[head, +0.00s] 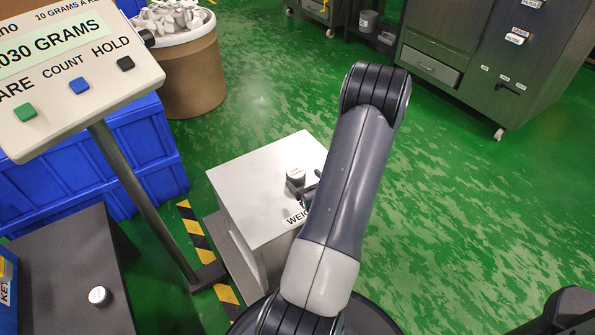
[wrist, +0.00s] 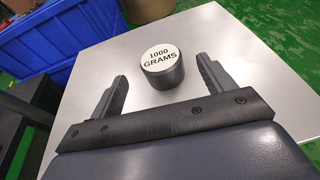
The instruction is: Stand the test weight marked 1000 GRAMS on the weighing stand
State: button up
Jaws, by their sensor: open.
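The test weight marked 1000 GRAMS (wrist: 164,75) is a short dark cylinder with a white top. It stands upright on the pale metal top of the weighing stand (wrist: 105,70). My gripper (wrist: 162,68) is open, with one finger on each side of the weight and a visible gap to each. In the head view my gripper (head: 304,188) is mostly hidden by my arm.
A scale display (head: 65,60), cut off by the frame, reads 030 GRAMS. Another white-topped weight (head: 98,295) stands on a dark table (head: 65,260) at lower left. Blue crates (head: 135,150) and a drum of pale parts (head: 190,80) stand behind.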

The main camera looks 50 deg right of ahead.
jog(key=shift+v, duration=1.85)
